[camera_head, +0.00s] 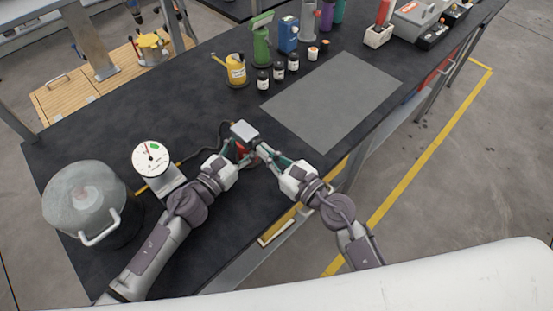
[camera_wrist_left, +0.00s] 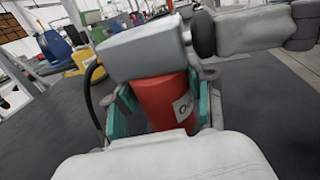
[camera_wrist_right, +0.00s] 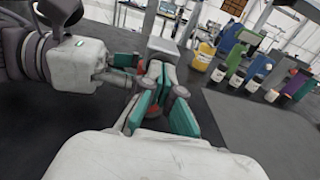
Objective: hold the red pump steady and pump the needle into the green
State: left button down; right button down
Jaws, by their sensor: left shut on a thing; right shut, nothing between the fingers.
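The red pump stands on the dark bench with a grey block head (camera_head: 244,131); its red body (camera_wrist_left: 165,103) shows in the left wrist view. My left gripper (camera_head: 238,155) is shut on the red body, one finger on each side. My right gripper (camera_head: 266,150) is shut and empty, close beside the pump on its right. A dark round part (camera_wrist_left: 203,35) sits at the side of the head; whether my right gripper touches it is hard to tell.
A large grey lidded pot (camera_head: 84,204) stands left of the gauge. A dark hose (camera_head: 196,154) runs between gauge and pump. A yellow can (camera_head: 236,70), a green bottle (camera_head: 261,42) and several small jars stand behind. A grey mat (camera_head: 335,100) lies clear at right.

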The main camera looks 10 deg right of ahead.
pick_arm(q)
jog(key=shift+s+d, duration=0.3)
pick_arm(e)
jog(key=shift+s+d, duration=0.15)
pick_arm(q)
jog(key=shift+w+a, duration=0.1)
pick_arm(e)
jog(key=v, duration=1.3)
jog(key=shift+s+d, duration=0.2)
jog(key=shift+s, duration=0.1)
dwell(0.4)
jog(key=v, duration=0.3)
jog(key=shift+r, duration=0.2)
jog(key=x, duration=1.4)
